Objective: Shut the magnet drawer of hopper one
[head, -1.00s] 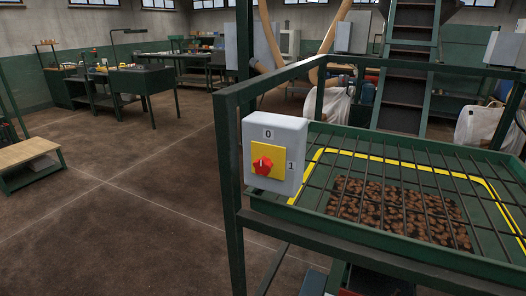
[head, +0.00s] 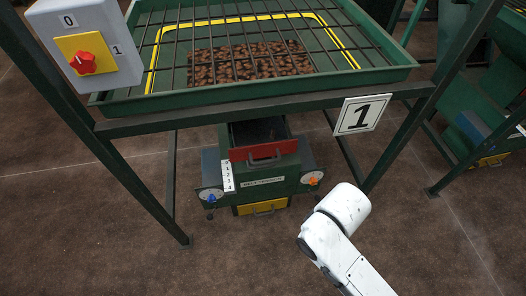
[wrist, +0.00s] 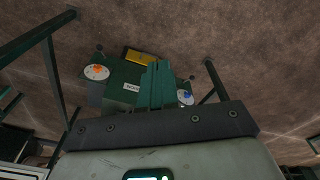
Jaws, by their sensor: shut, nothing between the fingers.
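Hopper one is marked by a white sign with a 1 (head: 361,114) in the head view. Under its tray is a green housing (head: 285,180) with a small white label. A red drawer front (head: 262,150) with a handle sits at its top, and a dark space shows behind the front's top edge, so it seems to stand out. A yellow drawer front (head: 262,207) is below; it also shows in the wrist view (wrist: 138,56). My gripper (wrist: 157,64) is shut and empty, pointing toward the housing in the wrist view. The red front is not seen there.
The tray (head: 245,100) with bars and brown pieces overhangs the housing. A switch box (head: 86,45) with a red knob is at upper left. Green legs (head: 170,185) flank the housing. Orange (head: 313,181) and blue knobs (head: 211,198) sit at its sides. The floor in front is clear.

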